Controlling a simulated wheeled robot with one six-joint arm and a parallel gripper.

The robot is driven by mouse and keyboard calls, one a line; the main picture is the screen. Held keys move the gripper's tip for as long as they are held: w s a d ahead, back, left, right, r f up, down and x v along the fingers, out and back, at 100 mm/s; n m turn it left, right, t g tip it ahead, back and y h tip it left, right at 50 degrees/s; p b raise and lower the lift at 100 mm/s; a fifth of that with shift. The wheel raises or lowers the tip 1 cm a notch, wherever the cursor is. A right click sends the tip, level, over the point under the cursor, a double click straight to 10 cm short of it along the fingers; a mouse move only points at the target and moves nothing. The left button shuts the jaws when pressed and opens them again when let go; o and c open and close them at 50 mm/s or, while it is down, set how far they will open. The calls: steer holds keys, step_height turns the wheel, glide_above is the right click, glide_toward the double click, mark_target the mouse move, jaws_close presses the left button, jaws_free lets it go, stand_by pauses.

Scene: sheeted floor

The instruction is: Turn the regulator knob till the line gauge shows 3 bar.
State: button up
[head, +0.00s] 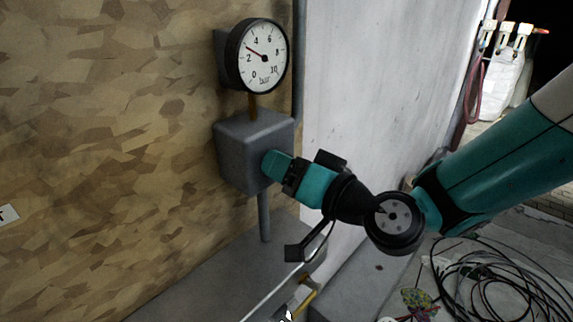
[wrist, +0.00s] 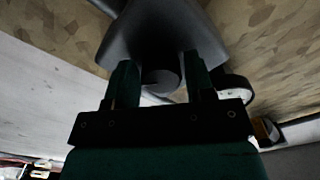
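The line gauge (head: 263,57) is a round white dial with a black rim, marked 0 to 10 bar. Its red needle points up and left, about midway between 2 and 4, near 3. The grey regulator box (head: 240,150) is mounted below it. My gripper (head: 272,165) is at the front of the box, and its fingers hide the knob in the head view. In the wrist view, the round grey regulator knob (wrist: 161,80) lies between the two green fingers, one on each side. Whether both fingers touch it is not clear.
A grey ledge (head: 215,285) runs below the box, and a thin pipe (head: 264,215) goes down to it. A chipboard wall (head: 100,120) is behind. Coiled black cables (head: 495,285) lie on the floor at right.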

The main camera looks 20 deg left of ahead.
steer(key=c, duration=0.5)
steer(key=shift+m+b, duration=0.45)
steer(key=shift+m, duration=0.55)
steer(key=o, duration=0.9)
steer(key=shift+d, duration=0.1)
steer(key=b+v, duration=1.4)
steer(key=v, duration=0.3)
steer(key=shift+b, duration=0.3)
steer(key=shift+s+d, duration=0.15)
